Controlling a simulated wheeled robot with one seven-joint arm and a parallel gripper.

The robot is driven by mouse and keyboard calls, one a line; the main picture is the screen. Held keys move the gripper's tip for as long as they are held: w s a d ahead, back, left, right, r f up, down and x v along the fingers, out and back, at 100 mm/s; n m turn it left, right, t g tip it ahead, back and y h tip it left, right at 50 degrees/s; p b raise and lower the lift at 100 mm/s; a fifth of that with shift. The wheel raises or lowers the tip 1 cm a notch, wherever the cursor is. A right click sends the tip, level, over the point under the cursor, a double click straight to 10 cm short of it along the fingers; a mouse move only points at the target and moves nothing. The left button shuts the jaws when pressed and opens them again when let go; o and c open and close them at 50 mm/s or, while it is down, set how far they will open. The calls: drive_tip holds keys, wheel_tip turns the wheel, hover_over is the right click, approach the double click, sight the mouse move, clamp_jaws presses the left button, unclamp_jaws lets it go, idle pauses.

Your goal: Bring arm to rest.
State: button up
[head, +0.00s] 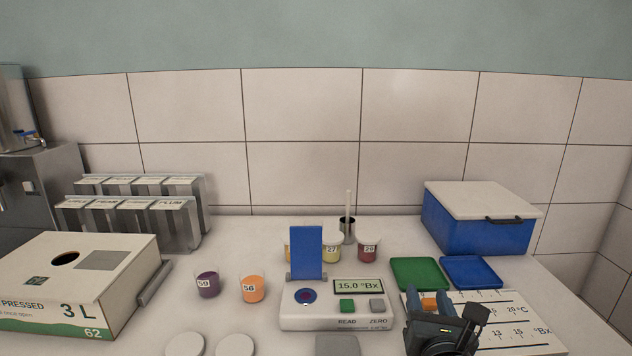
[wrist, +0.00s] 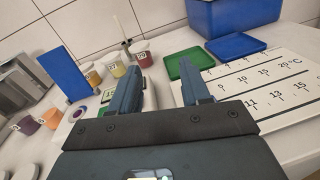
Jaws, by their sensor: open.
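My gripper (head: 448,318) is at the lower right of the head view, above the white chart with the °C and °Bx scales (head: 515,318). In the wrist view its two fingers (wrist: 165,92) stand apart with nothing between them. In the head view an orange patch shows by the fingers; I cannot tell what it is. The refractometer (head: 325,318) stands left of my gripper, its blue lid (head: 307,252) upright and its display reading 15.0 °Bx.
Cups 59 (head: 207,285) and 56 (head: 253,288) stand left of the refractometer; several cups, including 29 (head: 367,248), stand behind it. Green (head: 420,273) and blue (head: 470,272) trays lie behind the chart. A blue box (head: 480,225) stands back right, a 3 L carton (head: 80,280) left.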

drive_tip(key=s+f+m+g+y, duration=0.1)
drive_tip(key=s+f+m, duration=0.25)
drive_tip(key=s, duration=0.45)
drive_tip(key=s+f+m+y, duration=0.1)
drive_tip(key=s+f+m, duration=0.2)
drive_tip(key=s+m, duration=0.35)
drive_tip(key=s+f+m+g, duration=0.1)
drive_tip(key=s+f+m, duration=0.25)
drive_tip(key=s, duration=0.65)
drive_tip(key=s+d+r+m, duration=0.1)
drive_tip(key=s+r+m, duration=0.3)
drive_tip(key=s+m, duration=0.5)
drive_tip(key=s+r+m, duration=0.4)
drive_tip(key=s+m, duration=0.6)
drive_tip(key=s, duration=0.4)
drive_tip(key=shift+s+d+r+g, duration=0.2)
drive_tip(key=shift+d+r+g, duration=0.05)
drive_tip(key=shift+d+g, duration=0.15)
